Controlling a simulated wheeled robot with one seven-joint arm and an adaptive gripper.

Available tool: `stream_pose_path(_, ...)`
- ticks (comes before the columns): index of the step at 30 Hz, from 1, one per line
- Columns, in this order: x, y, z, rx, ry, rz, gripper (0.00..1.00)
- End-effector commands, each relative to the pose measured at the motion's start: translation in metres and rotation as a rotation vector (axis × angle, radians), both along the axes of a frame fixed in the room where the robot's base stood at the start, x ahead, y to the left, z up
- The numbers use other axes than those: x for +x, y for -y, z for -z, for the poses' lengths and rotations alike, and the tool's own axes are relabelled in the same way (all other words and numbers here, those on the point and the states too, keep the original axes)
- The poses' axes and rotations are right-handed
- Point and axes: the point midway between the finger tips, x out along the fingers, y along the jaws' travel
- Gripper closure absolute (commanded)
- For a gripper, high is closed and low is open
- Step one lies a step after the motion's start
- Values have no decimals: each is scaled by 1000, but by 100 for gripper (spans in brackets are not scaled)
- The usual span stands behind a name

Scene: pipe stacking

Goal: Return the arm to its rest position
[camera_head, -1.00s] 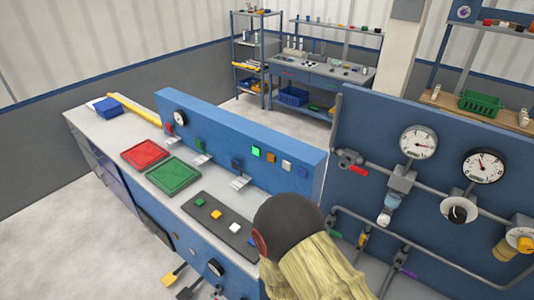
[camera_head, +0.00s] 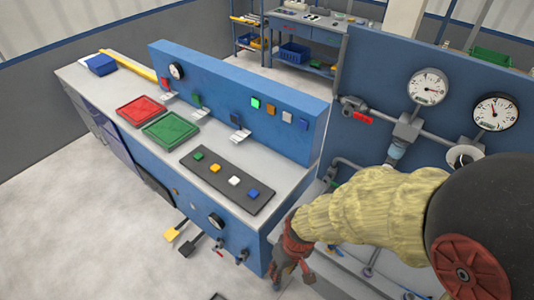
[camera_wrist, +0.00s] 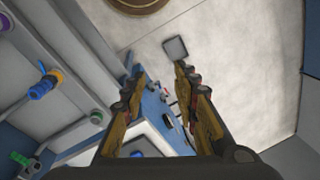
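My arm, in a pale yellow ribbed sleeve, crosses the lower right of the head view. My gripper (camera_head: 292,268) hangs at its end, pointing down, just right of the near end of the workbench (camera_head: 230,178). In the wrist view my gripper (camera_wrist: 158,80) shows two brown fingers spread apart with nothing between them. Floor and part of the blue bench show past the fingers. My arm hides the lower part of the pipe panel (camera_head: 388,60).
The bench carries a red tray (camera_head: 142,110), a green tray (camera_head: 170,129) and a dark strip (camera_head: 227,180) with coloured buttons. Gauges and pipes fill the panel at right, close to my arm. Pedals (camera_head: 176,231) stand by the bench front. The floor (camera_head: 70,220) at left is clear.

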Motion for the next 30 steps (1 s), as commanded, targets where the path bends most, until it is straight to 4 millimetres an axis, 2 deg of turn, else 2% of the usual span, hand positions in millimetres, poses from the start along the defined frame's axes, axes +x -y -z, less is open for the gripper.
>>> stream_pose_path(3, -1, 22, -36, -10, -1, 129, 70)
stream_pose_path(8, -8, 63, -83, -46, 53, 262, 70)
stream_pose_path(12, -10, 98, -119, -65, 179, 318, 70)
stream_pose_path(18, -5, 128, -162, -39, 408, 404, 70)
stream_pose_path(21, -6, 137, -173, -29, 473, 440, 70)
stream_pose_path(30, -7, 145, -173, -30, 491, 471, 70)
